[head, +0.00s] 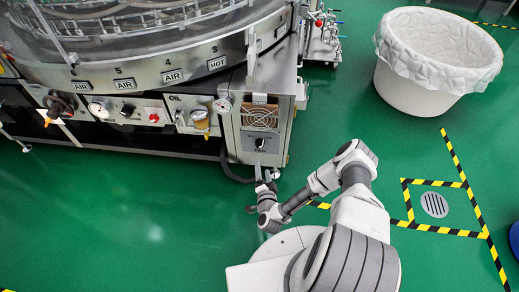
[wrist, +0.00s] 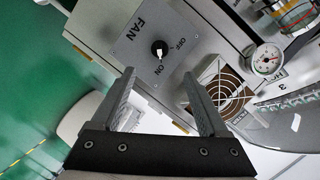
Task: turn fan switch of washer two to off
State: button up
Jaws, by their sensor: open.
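The fan switch (wrist: 160,49) is a round black knob with a white mark on a grey plate labelled FAN, with OFF and ON printed beside it. The white mark appears to lie toward the ON side. In the head view the knob (head: 260,143) sits low on the front of the washer's metal box, under a fan grille. My gripper (wrist: 158,76) is open and empty, its two fingers pointing at the panel near the knob, without visible contact. In the head view my gripper (head: 266,181) is just below and in front of the box.
The fan grille (wrist: 228,92) and a pressure gauge (wrist: 267,58) are right of the knob in the wrist view. The round washer (head: 150,60) fills the upper left of the head view. A lined white bin (head: 415,85) stands at upper right. Green floor is clear at left.

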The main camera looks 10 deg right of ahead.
aim_at(260, 147)
jog(key=b+x, duration=0.2)
jog(key=x, duration=0.4)
jog(key=b+x, duration=0.2)
jog(key=x, duration=0.4)
jog(key=shift+s+f, duration=0.1)
jog(key=shift+f, duration=0.1)
jog(key=shift+w, duration=0.6)
grip_shut()
